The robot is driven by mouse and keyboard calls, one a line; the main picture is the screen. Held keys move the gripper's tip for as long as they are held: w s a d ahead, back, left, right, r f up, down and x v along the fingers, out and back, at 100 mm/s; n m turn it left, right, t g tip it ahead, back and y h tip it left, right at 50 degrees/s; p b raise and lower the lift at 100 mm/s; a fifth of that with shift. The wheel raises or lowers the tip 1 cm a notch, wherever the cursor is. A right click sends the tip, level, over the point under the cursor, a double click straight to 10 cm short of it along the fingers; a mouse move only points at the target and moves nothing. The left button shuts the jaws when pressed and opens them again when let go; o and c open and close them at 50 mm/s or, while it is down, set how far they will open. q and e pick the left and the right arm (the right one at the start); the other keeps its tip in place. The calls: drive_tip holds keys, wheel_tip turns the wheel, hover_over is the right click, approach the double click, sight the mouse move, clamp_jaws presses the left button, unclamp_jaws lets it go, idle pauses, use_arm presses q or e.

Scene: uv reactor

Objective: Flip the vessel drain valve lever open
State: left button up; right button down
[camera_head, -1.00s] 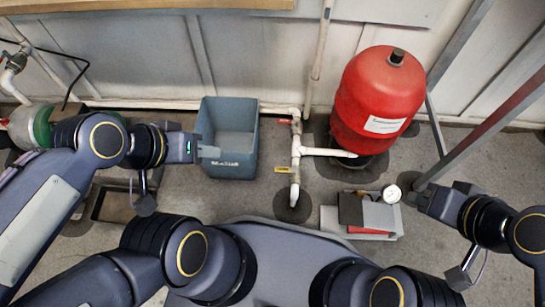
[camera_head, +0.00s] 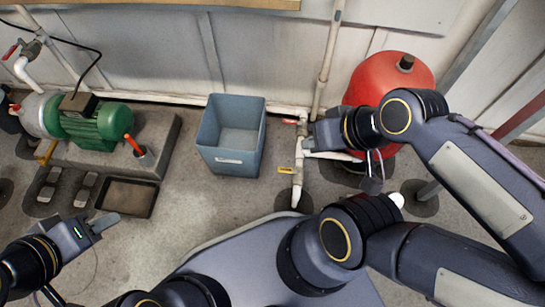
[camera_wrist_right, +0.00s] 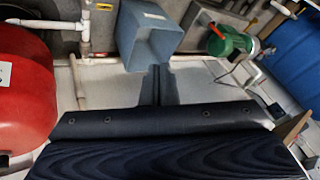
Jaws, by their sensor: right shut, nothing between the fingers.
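The red vessel (camera_head: 388,82) stands at the back right, partly hidden by my right arm. White pipework (camera_head: 298,178) runs beside it. A small red lever (camera_head: 290,122) and a yellow tag or lever (camera_head: 286,170) show on the pipe; I cannot tell which is the drain valve's. My right gripper (camera_head: 306,143) is shut and empty, over or beside the upper pipe; contact is unclear. In the right wrist view its fingers (camera_wrist_right: 160,80) are together, with the pipe (camera_wrist_right: 79,70) and vessel (camera_wrist_right: 24,85) to their left. My left gripper (camera_head: 104,222) is at lower left, its finger gap unclear.
A blue-grey bin (camera_head: 230,140) stands left of the pipe. A green pump (camera_head: 95,125) sits on a plinth further left, with a dark tray (camera_head: 128,197) in front. A vertical pipe (camera_head: 330,50) runs up the wall. Floor between tray and bin is clear.

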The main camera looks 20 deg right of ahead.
drive_tip(key=shift+r, duration=0.1)
drive_tip(key=w+d+r+m+g+h+p, duration=0.1)
drive_tip(key=w+d+g+p, duration=0.3)
drive_tip(key=w, duration=0.7)
drive_tip(key=w+d+f+m+g, duration=0.15)
drive_tip(key=w+d+f, duration=0.25)
drive_tip(key=w+f, duration=0.4)
drive_tip(key=w+f+m+g+p, duration=0.1)
drive_tip(key=w+f+g+p, duration=0.1)
drive_tip(key=f, duration=1)
drive_tip(key=w+f+m+g+p, duration=0.1)
drive_tip(key=w+f+g+p, duration=0.1)
drive_tip(key=f, duration=1)
drive_tip(key=shift+w+d+f, duration=0.2)
drive_tip(key=shift+w+f, duration=0.15)
drive_tip(key=shift+w, duration=0.2)
